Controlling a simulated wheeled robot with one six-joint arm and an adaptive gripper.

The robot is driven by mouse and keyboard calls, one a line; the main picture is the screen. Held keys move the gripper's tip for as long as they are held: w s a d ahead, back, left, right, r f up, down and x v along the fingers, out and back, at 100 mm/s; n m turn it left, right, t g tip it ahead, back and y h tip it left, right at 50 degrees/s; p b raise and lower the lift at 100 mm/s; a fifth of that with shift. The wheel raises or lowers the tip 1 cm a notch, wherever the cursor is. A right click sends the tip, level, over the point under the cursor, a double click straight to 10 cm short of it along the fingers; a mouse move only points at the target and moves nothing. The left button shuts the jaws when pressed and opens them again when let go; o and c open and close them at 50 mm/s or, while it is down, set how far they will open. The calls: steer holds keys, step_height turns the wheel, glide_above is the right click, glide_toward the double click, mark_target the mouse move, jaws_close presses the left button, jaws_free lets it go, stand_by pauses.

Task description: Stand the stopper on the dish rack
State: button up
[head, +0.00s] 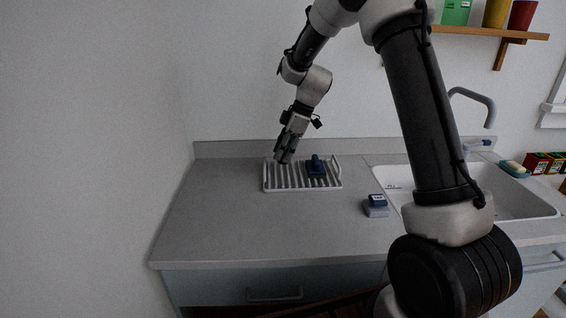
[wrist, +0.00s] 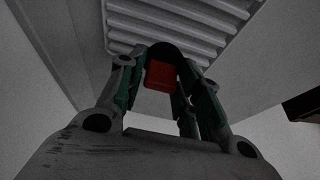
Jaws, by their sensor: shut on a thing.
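The white dish rack (head: 303,188) stands on the grey counter, and its slats show at the top of the wrist view (wrist: 180,22). My gripper (head: 283,157) is pointed down at the left part of the rack. In the wrist view, my gripper (wrist: 160,68) is shut on a small red block-like thing, probably the stopper (wrist: 160,76). The head view does not show the red thing clearly. I cannot tell whether it touches the slats.
A dark blue object (head: 316,168) sits on the right part of the rack. A blue and grey item (head: 376,205) stands on the counter between rack and sink (head: 535,206). A sponge dish (head: 514,169) is behind the sink. The counter's left part (head: 215,220) is clear.

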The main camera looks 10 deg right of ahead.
steer(key=shift+d+f, duration=0.1)
steer(key=shift+f, duration=1.7)
steer(key=shift+f, duration=0.1)
steer(key=o, duration=1)
steer(key=v, duration=1.2)
steer(key=shift+s, duration=0.1)
